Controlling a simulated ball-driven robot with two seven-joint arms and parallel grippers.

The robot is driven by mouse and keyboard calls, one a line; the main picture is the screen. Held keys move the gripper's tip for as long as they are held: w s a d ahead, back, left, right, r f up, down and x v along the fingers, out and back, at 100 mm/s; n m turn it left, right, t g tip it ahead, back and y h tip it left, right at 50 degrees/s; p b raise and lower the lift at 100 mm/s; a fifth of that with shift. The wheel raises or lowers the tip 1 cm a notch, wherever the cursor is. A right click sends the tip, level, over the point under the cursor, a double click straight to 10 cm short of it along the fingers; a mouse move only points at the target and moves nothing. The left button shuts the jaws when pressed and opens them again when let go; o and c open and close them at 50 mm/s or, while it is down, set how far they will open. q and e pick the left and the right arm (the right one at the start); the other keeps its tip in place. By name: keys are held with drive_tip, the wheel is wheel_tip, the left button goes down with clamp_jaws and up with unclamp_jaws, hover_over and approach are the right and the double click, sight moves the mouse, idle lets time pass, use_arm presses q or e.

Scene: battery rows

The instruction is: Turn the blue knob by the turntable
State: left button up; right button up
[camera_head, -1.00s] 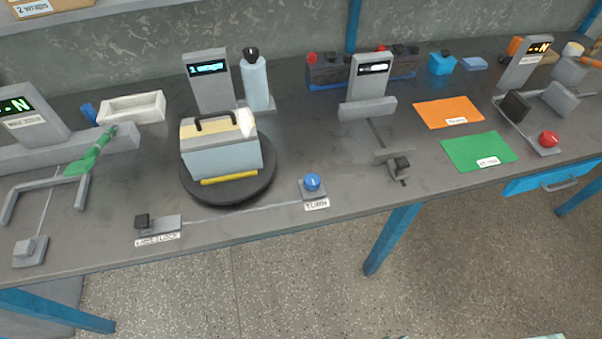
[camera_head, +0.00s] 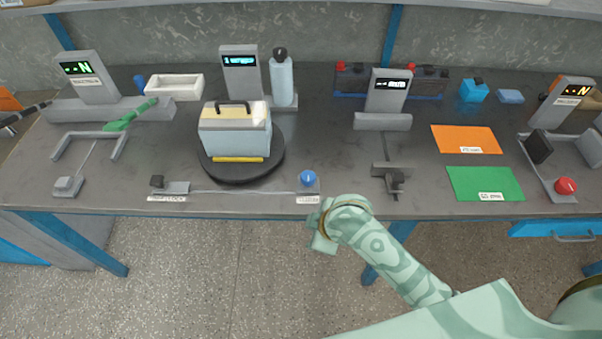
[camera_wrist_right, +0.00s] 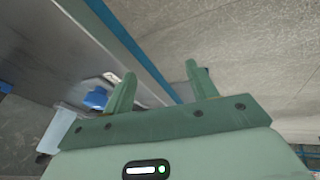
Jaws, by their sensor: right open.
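The blue knob (camera_head: 308,178) sits on a small grey base near the front edge of the bench, with a label in front of it. It also shows in the right wrist view (camera_wrist_right: 96,98), left of the fingers. The round dark turntable (camera_head: 240,175) stands behind and left of the knob and carries a pale blue and yellow battery box (camera_head: 236,136). My right gripper (camera_wrist_right: 160,85) is open and empty, its two green fingers apart. In the head view my right arm reaches to just in front of the bench edge, below and right of the knob. My left gripper is not in view.
A black-knobbed slider (camera_head: 170,185) lies left of the knob along the front edge. A grey fixture with a black handle (camera_head: 395,177) stands to the right. Green (camera_head: 485,184) and orange (camera_head: 466,139) mats lie further right. The bench between knob and fixture is clear.

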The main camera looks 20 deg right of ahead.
drive_tip(key=w+a+r+n, duration=0.1)
drive_tip(key=w+r+n, duration=0.1)
drive_tip(key=w+a+r+n+g, duration=0.1)
drive_tip(key=w+a+r, duration=0.1)
drive_tip(key=w, duration=0.1)
drive_tip(key=w+a+r+n+g, duration=0.1)
drive_tip(key=w+r+n, duration=0.1)
drive_tip(key=shift+w+a+r+n+y, duration=0.2)
drive_tip(key=shift+a+r+n+y, duration=0.1)
drive_tip(key=shift+a, duration=0.1)
drive_tip(key=w+d+r+n+g+h, duration=0.1)
drive_tip(key=w+d+r+n, duration=0.1)
drive_tip(key=w+r, duration=0.25)
wheel_tip(320, 180, up, 7)
drive_tip(key=n+g+h, duration=0.2)
hover_over(308, 175)
wheel_tip(308, 175, down, 16)
drive_tip(key=b, duration=0.7)
drive_tip(key=shift+r, duration=0.1)
drive_tip(key=c, duration=1)
